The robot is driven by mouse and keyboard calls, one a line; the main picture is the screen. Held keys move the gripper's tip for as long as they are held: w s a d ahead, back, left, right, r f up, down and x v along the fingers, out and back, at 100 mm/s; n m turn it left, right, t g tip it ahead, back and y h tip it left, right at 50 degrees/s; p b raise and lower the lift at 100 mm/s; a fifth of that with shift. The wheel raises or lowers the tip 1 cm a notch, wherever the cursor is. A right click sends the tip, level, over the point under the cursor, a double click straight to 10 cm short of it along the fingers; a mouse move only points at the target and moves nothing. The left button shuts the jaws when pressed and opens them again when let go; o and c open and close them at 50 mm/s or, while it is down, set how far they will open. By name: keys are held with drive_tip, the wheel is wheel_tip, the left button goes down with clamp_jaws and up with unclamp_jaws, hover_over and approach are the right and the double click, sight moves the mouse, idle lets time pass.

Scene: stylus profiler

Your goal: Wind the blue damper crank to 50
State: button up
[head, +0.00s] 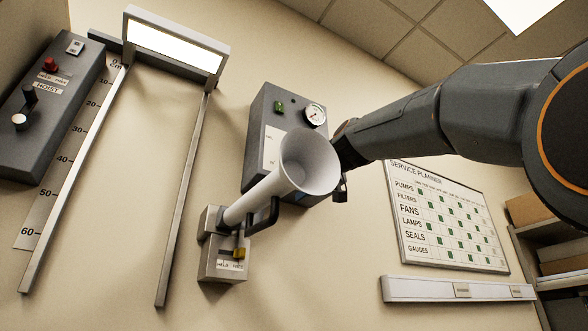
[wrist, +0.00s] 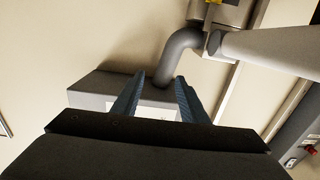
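I cannot make out a blue damper crank in either view. My gripper's two blue-grey fingers (wrist: 160,78) stand apart in the wrist view, with nothing clearly held between them. A bent grey handle or pipe (wrist: 178,53) ends just beyond the fingertips; contact cannot be told. In the head view my gripper is mostly hidden beside the pale horn (head: 310,165). The grey wall box behind the horn has a round dial (head: 314,115) with a reading too small to tell, and a green knob (head: 279,106).
A hoist panel (head: 45,105) and a scale marked in cm (head: 70,165) are on the left, beside a lit lamp frame (head: 172,50). The horn's bracket (head: 222,260) has a yellow tab. A service planner (head: 447,215) hangs right, above a white ledge (head: 455,290).

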drive_tip(key=b+v, duration=0.3)
drive_tip(key=v, duration=0.4)
drive_tip(key=shift+s+d, duration=0.2)
drive_tip(key=shift+s, duration=0.05)
